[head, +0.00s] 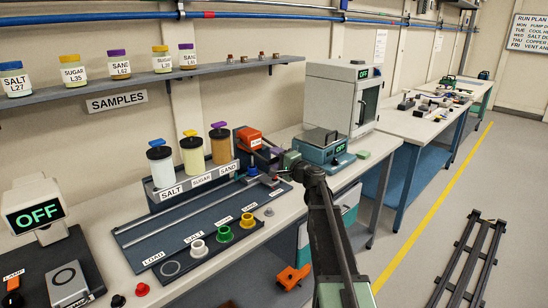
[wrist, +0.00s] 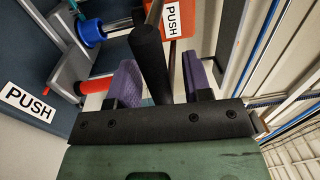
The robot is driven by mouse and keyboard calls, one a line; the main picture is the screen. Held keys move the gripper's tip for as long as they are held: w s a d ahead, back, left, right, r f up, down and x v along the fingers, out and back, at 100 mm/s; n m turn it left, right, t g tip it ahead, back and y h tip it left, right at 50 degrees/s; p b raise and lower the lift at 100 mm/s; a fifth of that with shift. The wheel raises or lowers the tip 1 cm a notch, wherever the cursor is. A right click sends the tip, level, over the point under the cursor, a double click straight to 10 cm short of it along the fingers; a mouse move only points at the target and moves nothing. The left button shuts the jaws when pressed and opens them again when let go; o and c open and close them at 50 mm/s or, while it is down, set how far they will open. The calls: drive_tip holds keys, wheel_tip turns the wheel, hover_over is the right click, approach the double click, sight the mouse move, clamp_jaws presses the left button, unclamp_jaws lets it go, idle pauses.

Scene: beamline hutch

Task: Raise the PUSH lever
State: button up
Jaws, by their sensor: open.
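The PUSH lever has a thick black cylindrical handle (wrist: 150,65) on a thin rod. In the wrist view the handle lies between the two purple finger pads of my gripper (wrist: 159,68). The jaws are open, with a visible gap between the handle and the right pad. The rod runs up past a red-orange block with a PUSH label (wrist: 173,17). In the head view this red block (head: 248,138) stands at the far end of the sample rack. There my arm partly hides the handle and the fingers.
A blue ring (wrist: 89,32), a grey bracket and a red rod (wrist: 98,85) lie left of the handle. The teal device (head: 322,148) reading OFF and a white cabinet (head: 340,95) stand close by. The LOAD tray (head: 150,238) with several coloured rings runs along the bench.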

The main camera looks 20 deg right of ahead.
drive_tip(key=shift+w+a, duration=0.2)
drive_tip(key=shift+w, duration=0.3)
clamp_jaws()
drive_tip(key=shift+r, duration=0.1)
